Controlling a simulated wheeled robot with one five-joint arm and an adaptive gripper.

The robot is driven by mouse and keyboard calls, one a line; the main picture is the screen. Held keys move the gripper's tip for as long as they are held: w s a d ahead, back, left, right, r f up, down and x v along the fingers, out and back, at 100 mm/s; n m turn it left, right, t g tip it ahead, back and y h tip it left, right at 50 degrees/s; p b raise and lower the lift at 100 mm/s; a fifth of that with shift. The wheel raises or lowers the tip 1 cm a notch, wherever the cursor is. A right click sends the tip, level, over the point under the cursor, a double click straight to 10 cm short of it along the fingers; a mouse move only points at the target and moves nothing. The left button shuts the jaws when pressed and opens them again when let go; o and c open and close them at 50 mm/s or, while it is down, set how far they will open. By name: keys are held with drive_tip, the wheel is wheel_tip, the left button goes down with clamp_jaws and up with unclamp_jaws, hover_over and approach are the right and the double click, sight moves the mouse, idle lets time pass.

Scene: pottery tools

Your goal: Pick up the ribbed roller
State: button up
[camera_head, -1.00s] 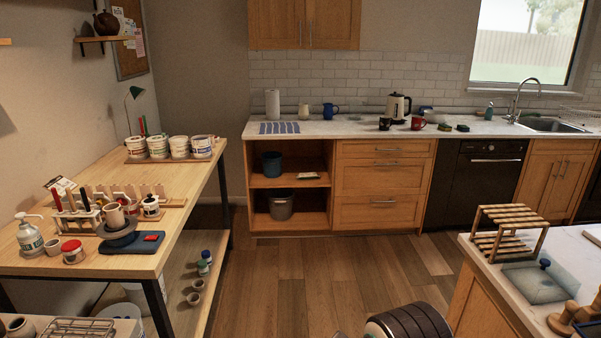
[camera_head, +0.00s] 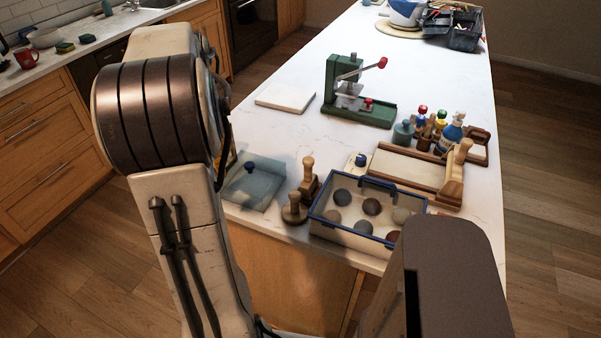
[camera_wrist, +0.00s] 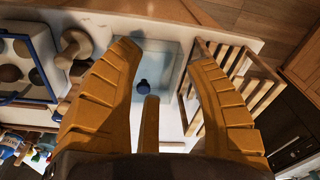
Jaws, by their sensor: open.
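My gripper (camera_wrist: 162,58) is open in the wrist view, its two orange ribbed fingers spread apart above the counter. The rod is not gripped. I cannot make out the ribbed roller there.
A translucent sheet (camera_head: 262,190) with a dark blue knob lies near the counter edge. Wooden stamps (camera_head: 308,182) and a blue-rimmed box (camera_head: 330,232) of balls stand to its right. A slatted wooden rack (camera_wrist: 238,75) is beside my right-hand finger. A green press (camera_head: 372,112) stands farther back.

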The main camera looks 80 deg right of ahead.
drive_tip(key=s+d+f+m, duration=0.1)
drive_tip(key=s+d+m, duration=0.2)
drive_tip(key=s+d, duration=0.4)
drive_tip(key=m+y, duration=0.1)
drive_tip(key=m, duration=0.3)
hover_over(308, 172)
drive_tip(key=d, duration=0.1)
wheel_tip(308, 172, down, 3)
drive_tip(key=shift+w+r+p, duration=0.1)
drive_tip(key=shift+w+p, duration=0.05)
drive_tip(key=shift+p, duration=0.25)
drive_tip(key=shift+s+d+f, duration=0.1)
drive_tip(key=shift+s+f, duration=0.1)
drive_tip(key=shift+f, duration=0.1)
drive_tip(key=shift+s+f, duration=0.1)
drive_tip(key=shift+f, duration=0.3)
drive_tip(key=shift+w+f+p, duration=0.2)
drive_tip(key=shift+f+p, duration=0.1)
drive_tip(key=shift+f, duration=2.65)
drive_tip(key=shift+c, duration=0.3)
clamp_jaws()
